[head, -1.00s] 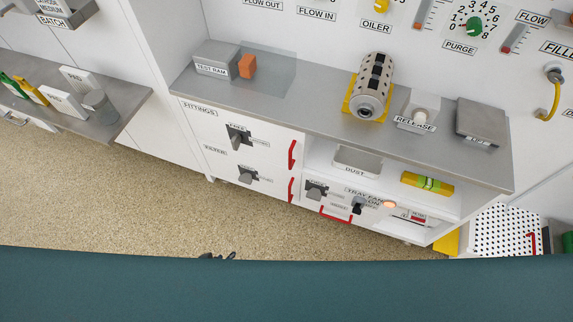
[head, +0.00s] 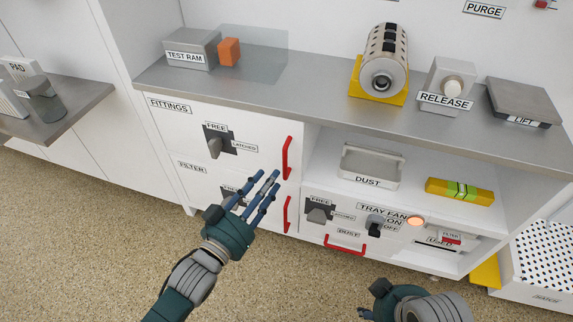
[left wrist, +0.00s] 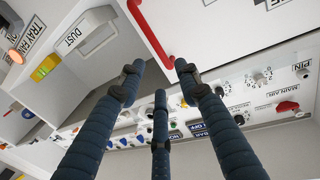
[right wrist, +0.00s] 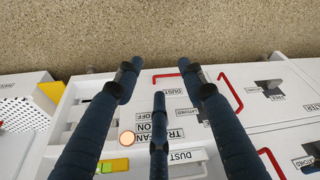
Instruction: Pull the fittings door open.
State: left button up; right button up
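The fittings door (head: 178,130) is a white panel labelled FITTINGS, closed flush under the grey counter. Its red bar handle (head: 287,158) stands at its right edge; the left wrist view also shows this handle (left wrist: 148,38). A dark latch knob (head: 214,142) with FREE and LATCHED labels is on the door; I cannot tell its setting for sure. My left gripper (head: 266,180) is open and empty, just below and left of the handle, not visibly touching it. My right gripper (right wrist: 160,72) is open and empty, in front of the dust drawer; in the head view it is mostly cut off.
Below is the filter door with its red handle (head: 287,214). The speckled floor in front is free.

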aim_at(285, 159)
pick_arm(q)
jog(key=b+x, duration=0.1)
jog(key=x, duration=0.8)
jog(key=shift+w+b, duration=0.1)
jog(key=shift+b, duration=0.3)
jog(key=shift+w+d, duration=0.2)
jog(key=shift+w, duration=0.1)
pick_arm(e)
jog(key=w+a+r+t, duration=0.1)
jog(key=w+a+t, duration=0.1)
jog(key=w, duration=0.4)
jog(key=shift+w+t+y, duration=0.35)
jog(key=shift+t+y, duration=0.05)
jog(key=shift+t, duration=0.1)
pick_arm(q)
grip_shut()
